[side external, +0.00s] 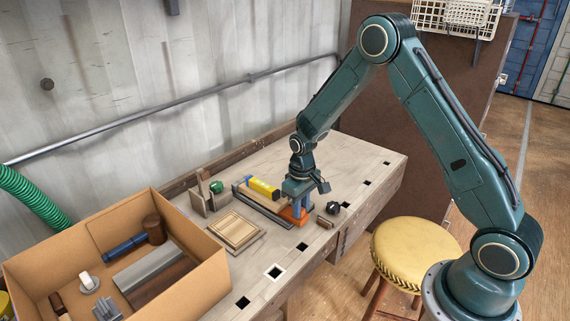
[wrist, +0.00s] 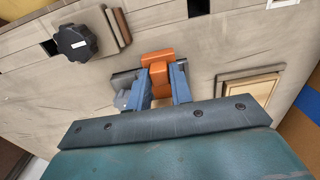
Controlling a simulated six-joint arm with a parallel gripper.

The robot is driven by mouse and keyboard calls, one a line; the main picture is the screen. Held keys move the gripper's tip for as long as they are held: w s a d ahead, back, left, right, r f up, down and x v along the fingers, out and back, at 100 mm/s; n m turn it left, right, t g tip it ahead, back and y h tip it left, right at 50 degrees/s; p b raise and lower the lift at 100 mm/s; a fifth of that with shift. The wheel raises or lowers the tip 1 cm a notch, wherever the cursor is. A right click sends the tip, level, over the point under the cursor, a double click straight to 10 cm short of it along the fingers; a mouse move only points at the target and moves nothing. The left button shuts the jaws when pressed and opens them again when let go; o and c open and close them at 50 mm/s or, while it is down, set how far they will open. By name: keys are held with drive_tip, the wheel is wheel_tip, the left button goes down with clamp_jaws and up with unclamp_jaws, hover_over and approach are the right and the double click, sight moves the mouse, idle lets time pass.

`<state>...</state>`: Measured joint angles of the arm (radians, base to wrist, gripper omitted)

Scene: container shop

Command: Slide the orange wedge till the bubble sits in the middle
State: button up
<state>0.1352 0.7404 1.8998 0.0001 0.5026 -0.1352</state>
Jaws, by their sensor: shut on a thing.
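The orange wedge (side external: 301,222) is on the workbench at the right end of a long dark bar (side external: 262,208). My gripper (side external: 297,204) points down at it. In the wrist view the orange wedge (wrist: 155,58) sits between the two blue fingers of my gripper (wrist: 163,84), which are shut on its narrow upper part. A yellow piece (side external: 263,187), which may be the level, lies behind the dark bar, left of my gripper. No bubble can be made out in either view.
A black knob (side external: 333,207) and a small wood block (side external: 324,221) are right of the wedge. A framed wooden panel (side external: 235,230) lies to the left. A cardboard box (side external: 212,247) of tools stands farther left. A yellow stool (side external: 412,247) stands before the bench.

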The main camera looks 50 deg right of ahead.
drive_tip(key=shift+s, duration=0.3)
idle(2.0)
drive_tip(key=o, duration=1)
drive_tip(key=shift+r, duration=0.1)
drive_tip(key=shift+r, duration=3.45)
